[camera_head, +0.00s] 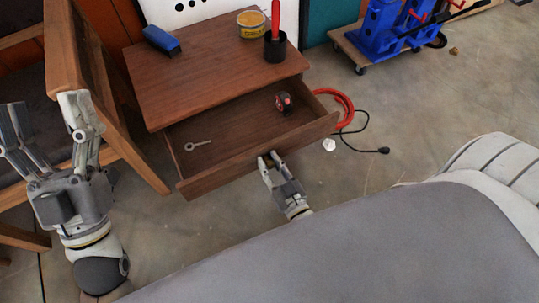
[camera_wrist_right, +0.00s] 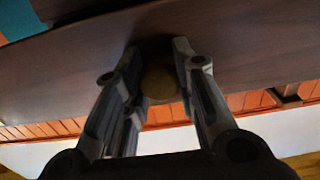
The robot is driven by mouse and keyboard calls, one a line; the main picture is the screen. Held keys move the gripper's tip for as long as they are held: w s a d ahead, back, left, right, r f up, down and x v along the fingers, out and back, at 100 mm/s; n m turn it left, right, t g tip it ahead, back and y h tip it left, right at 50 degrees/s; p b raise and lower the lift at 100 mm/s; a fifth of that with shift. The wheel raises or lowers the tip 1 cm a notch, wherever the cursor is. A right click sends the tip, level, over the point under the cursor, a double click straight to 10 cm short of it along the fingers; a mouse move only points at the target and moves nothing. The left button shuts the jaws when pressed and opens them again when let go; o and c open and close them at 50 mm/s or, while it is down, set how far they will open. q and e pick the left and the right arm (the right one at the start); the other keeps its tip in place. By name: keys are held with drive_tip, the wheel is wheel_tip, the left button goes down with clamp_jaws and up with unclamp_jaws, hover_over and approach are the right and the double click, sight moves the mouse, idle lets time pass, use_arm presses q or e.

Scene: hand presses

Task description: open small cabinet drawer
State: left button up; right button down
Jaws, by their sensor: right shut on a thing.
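The small wooden cabinet (camera_head: 205,76) stands in the middle of the head view. Its drawer (camera_head: 228,172) is pulled out, and its inside shows. A key-like metal piece (camera_head: 198,145) and a small dark red-and-black item (camera_head: 284,103) lie in it. My right gripper (camera_head: 269,160) is at the drawer front, shut on a round knob (camera_wrist_right: 160,82), which shows between the fingers in the right wrist view. My left gripper (camera_head: 42,125) is open and empty at the left, apart from the cabinet.
On the cabinet top are a blue brush-like block (camera_head: 161,40), a yellow tin (camera_head: 252,24) and a black cup (camera_head: 275,46) with a red-handled tool. A wooden frame (camera_head: 88,100) stands close on the left. A red hose (camera_head: 341,102) and black cable lie on the floor at right.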

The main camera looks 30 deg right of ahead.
drive_tip(key=c, duration=1.1)
unclamp_jaws()
drive_tip(key=shift+c, duration=0.2)
drive_tip(key=s, duration=1.2)
drive_tip(key=shift+d, duration=0.2)
